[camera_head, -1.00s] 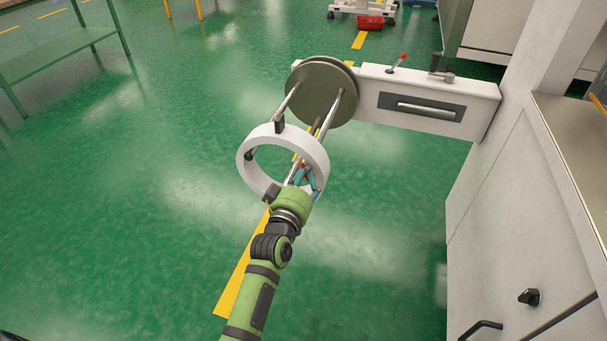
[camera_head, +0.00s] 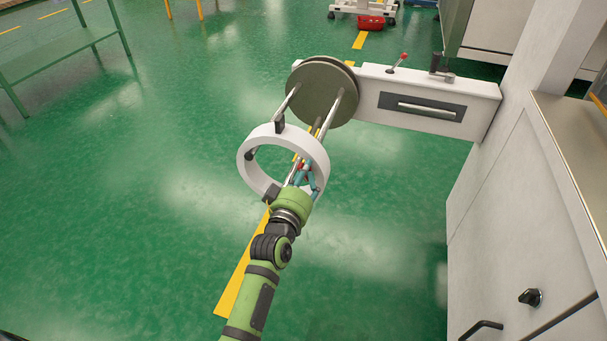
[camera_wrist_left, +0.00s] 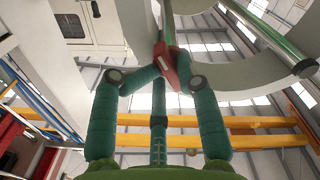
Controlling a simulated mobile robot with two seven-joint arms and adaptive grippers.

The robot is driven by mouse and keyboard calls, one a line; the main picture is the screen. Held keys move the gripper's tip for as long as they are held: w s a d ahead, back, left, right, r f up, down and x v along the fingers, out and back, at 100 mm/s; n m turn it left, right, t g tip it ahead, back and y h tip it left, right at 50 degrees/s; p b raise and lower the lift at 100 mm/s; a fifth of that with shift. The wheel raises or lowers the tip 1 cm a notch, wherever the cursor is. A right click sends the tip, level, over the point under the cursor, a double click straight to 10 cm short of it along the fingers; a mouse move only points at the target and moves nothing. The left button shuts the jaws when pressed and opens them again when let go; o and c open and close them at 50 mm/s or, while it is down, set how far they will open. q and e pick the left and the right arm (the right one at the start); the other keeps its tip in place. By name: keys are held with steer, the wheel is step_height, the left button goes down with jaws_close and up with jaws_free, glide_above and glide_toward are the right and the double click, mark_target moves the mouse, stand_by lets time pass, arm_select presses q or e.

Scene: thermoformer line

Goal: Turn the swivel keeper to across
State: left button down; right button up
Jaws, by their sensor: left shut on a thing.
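The white ring (camera_head: 253,142) stands on several metal rods in front of a grey round plate (camera_head: 318,95) in the head view. My left gripper (camera_head: 306,168) is at the ring's lower right side. In the left wrist view, its teal fingers (camera_wrist_left: 166,64) are closed on the red swivel keeper (camera_wrist_left: 184,70). The keeper sits beside the ring (camera_wrist_left: 235,82), by the end of a rod. In the head view the fingers mostly hide the keeper, so its exact angle is hard to tell. My right gripper is not in view.
A white machine arm (camera_head: 475,98) with a red-tipped lever (camera_head: 401,58) carries the plate. A white cabinet (camera_head: 485,225) with a black knob (camera_head: 531,297) stands at right. The green floor (camera_head: 150,240) at left is clear. A green table (camera_head: 55,45) is far left.

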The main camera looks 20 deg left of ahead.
arm_select(q)
steer(key=shift+s+a+f, duration=0.1)
steer(key=shift+a+f, duration=0.4)
steer(key=n, duration=0.1)
steer(key=n+p, duration=0.1)
steer(key=shift+s+a+r+n, duration=0.1)
steer(key=shift+r+n, duration=0.05)
steer(key=shift+n, duration=0.25)
steer(key=c, duration=0.8)
jaws_free()
steer(key=shift+c, duration=0.2)
steer(key=s, duration=1.1)
steer(key=shift+s+a, duration=0.3)
steer(key=shift+s, duration=0.05)
